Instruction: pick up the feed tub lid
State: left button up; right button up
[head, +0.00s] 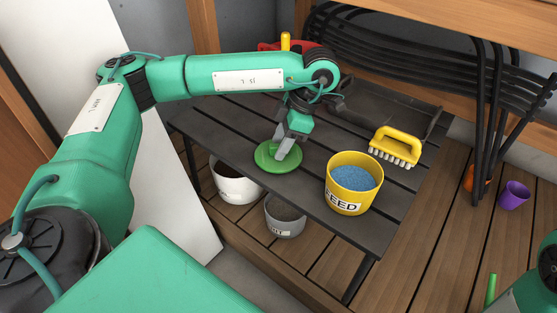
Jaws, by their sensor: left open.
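The green round feed tub lid (268,161) lies on the dark slatted table (320,213), near its front edge. The yellow feed tub (346,190), labelled FEED and filled with blue grains, stands open to the right of the lid. My left gripper (281,153) points down at the middle of the lid, with its fingertips at or just over it. It is open. The fingers overlap the lid's centre, so I cannot tell whether they touch it. My right gripper is not in view; only a bit of my right arm shows at the lower right.
A yellow scrubbing brush (395,146) lies right of the tub, beside a dark tool. A red object (290,45) is behind my left arm. Two buckets (285,215) (235,184) stand below the table. Stacked dark chairs (430,60) and a purple cup (514,195) are at right.

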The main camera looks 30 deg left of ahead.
pick_arm(q)
grip_shut()
dwell(0.4)
